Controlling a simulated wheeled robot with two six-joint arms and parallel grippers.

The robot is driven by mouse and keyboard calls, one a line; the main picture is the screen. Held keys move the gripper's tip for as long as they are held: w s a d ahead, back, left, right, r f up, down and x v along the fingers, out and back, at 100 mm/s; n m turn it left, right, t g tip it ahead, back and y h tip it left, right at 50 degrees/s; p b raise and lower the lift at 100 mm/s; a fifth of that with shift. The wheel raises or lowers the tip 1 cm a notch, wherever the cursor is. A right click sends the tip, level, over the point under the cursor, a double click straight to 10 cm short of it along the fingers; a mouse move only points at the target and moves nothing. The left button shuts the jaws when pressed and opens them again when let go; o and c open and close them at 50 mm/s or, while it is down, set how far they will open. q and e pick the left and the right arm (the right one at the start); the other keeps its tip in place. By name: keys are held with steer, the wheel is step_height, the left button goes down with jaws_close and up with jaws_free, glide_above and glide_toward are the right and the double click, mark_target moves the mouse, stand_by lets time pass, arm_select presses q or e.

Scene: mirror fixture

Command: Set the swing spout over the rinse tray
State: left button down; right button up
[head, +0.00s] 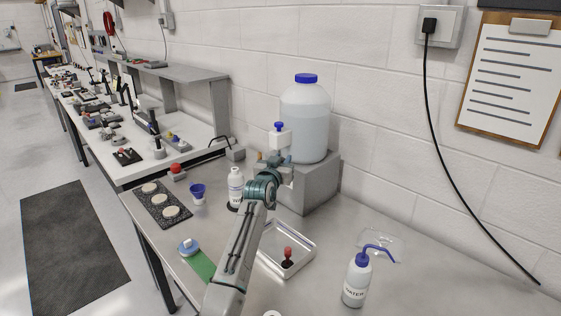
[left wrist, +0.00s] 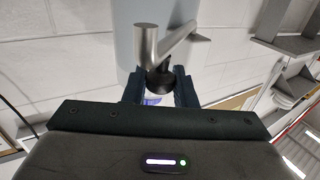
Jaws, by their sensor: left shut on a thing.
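My left gripper (head: 274,170) is raised in front of the grey stand and shut on the swing spout. In the left wrist view the spout (left wrist: 147,45) is a bent steel tube, with a dark part between the fingers (left wrist: 160,88). In the head view my gripper mostly hides the spout. A white tap body with a blue handle (head: 279,127) rises just above the gripper. The rinse tray (head: 304,262), a shallow metal tray, lies on the bench nearer than the stand, partly behind my left arm. My right gripper is not in view.
A large carboy with a blue cap (head: 306,112) stands on the grey stand (head: 318,188). A red-knobbed tool (head: 287,256) is in the tray.

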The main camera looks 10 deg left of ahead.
arm_select(q)
steer(key=c, duration=1.4)
jaws_free()
steer(key=shift+o, duration=0.7)
steer(key=shift+w+d, duration=0.1)
steer(key=shift+d, duration=0.1)
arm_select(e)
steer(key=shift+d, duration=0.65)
arm_select(q)
steer(key=shift+s+a+f+b, duration=0.2)
steer(key=shift+s+b, duration=0.1)
steer(key=shift+s, duration=0.3)
steer(key=s+b, duration=0.3)
steer(key=s, duration=0.6)
steer(key=shift+s+a+r, duration=0.15)
steer(key=shift+s+a, duration=0.15)
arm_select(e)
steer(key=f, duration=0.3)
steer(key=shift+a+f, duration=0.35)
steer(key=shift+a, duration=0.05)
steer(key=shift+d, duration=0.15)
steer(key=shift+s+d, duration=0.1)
